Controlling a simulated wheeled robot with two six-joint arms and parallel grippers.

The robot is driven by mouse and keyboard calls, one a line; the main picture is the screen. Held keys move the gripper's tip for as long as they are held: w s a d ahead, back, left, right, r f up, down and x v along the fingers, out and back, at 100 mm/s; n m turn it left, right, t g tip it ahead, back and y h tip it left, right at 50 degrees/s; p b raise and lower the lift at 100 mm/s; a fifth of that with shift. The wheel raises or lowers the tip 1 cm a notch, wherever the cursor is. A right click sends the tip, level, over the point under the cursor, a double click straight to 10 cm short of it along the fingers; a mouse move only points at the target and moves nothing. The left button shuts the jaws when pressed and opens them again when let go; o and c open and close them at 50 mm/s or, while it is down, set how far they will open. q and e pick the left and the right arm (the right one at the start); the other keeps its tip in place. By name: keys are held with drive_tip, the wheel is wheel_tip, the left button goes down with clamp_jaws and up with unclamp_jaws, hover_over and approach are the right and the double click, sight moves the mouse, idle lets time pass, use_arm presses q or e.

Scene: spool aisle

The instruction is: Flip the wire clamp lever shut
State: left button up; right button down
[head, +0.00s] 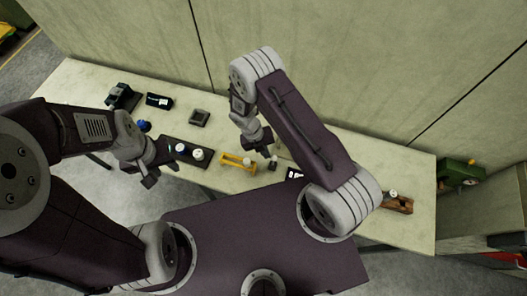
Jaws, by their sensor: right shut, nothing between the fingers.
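I cannot tell for sure which item is the wire clamp. A small dark piece (272,164) stands on the table just below my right gripper, and its lever cannot be made out. My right gripper (264,148) is shut and empty, pointing down close above that piece; contact cannot be judged. A yellow frame (237,161) with a pale part lies just left of it. My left gripper (158,172) is over the table's front edge, left of a dark tray (184,151) with white round parts; its jaw opening is unclear.
The long pale table (75,80) runs along a panelled wall. A black device (122,97), a black box (159,100), a dark square block (199,117) and a blue item (144,126) stand at left. A brown wooden item (399,206) lies at right. A green machine (459,175) stands beyond.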

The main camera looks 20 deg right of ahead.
drive_tip(key=shift+w+d+r+p, duration=0.2)
drive_tip(key=shift+r+p, duration=0.15)
drive_tip(key=shift+r, duration=0.05)
drive_tip(key=shift+w+d+r+p, duration=0.15)
drive_tip(key=shift+d+r+p, duration=0.05)
drive_tip(key=shift+r+p, duration=0.2)
drive_tip(key=shift+r, duration=0.15)
